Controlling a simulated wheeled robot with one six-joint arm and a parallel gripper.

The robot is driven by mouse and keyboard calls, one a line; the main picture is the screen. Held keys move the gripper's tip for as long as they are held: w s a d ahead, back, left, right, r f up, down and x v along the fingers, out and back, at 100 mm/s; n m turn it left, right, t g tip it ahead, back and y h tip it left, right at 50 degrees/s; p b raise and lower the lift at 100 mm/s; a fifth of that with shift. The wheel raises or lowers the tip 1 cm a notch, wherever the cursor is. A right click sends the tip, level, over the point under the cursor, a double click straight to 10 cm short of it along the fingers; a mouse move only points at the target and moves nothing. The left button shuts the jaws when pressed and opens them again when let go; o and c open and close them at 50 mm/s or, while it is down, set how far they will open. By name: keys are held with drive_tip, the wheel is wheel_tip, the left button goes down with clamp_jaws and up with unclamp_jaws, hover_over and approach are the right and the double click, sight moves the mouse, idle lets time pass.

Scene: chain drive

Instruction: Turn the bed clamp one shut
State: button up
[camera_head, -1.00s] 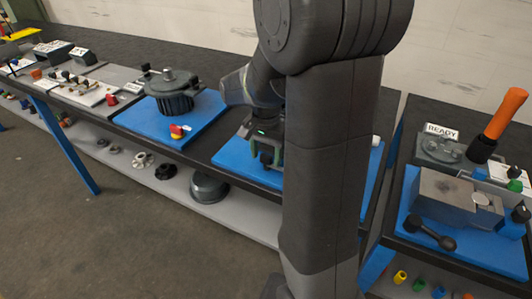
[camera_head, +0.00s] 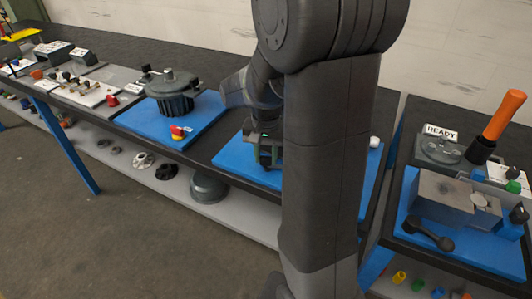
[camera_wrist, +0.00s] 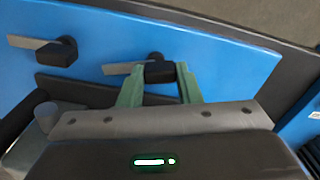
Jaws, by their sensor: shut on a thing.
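A bed clamp with a black knob (camera_wrist: 160,71) and a grey strap (camera_wrist: 119,69) sits on the blue bed plate (camera_wrist: 232,62). My gripper (camera_wrist: 158,76) is shut on this knob, with one green finger on each side of it. The grey strap points left in the wrist view. A second clamp (camera_wrist: 64,51) of the same kind is further left, its strap also pointing left. I cannot tell which number each clamp bears. In the head view my gripper (camera_head: 267,154) is low over the blue plate (camera_head: 233,157), and my arm hides most of that plate.
A dark motor-like housing (camera_head: 172,92) and a red button (camera_head: 177,132) stand on another blue plate to the left. On the right bench are a grey block (camera_head: 445,193), a black handle (camera_head: 428,234) and an orange-handled lever (camera_head: 499,123). A dark bar (camera_wrist: 85,90) lies close to my gripper.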

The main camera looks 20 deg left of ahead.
sight(267, 158)
drive_tip(key=n, duration=0.3)
drive_tip(key=shift+n+p, duration=0.3)
drive_tip(key=shift+n, duration=0.1)
drive_tip(key=n, duration=0.3)
drive_tip(key=shift+s+n, duration=0.1)
drive_tip(key=shift+n, duration=0.2)
drive_tip(key=n+p, duration=0.1)
drive_tip(key=n, duration=0.2)
drive_tip(key=shift+d+n, duration=0.1)
drive_tip(key=shift+n, duration=0.2)
drive_tip(key=shift+d+n, duration=0.1)
drive_tip(key=shift+n, duration=1.8)
drive_tip(key=o, duration=1)
wheel_tip(267, 158, up, 14)
drive_tip(key=shift+f+p, duration=0.1)
drive_tip(key=shift+p, duration=0.3)
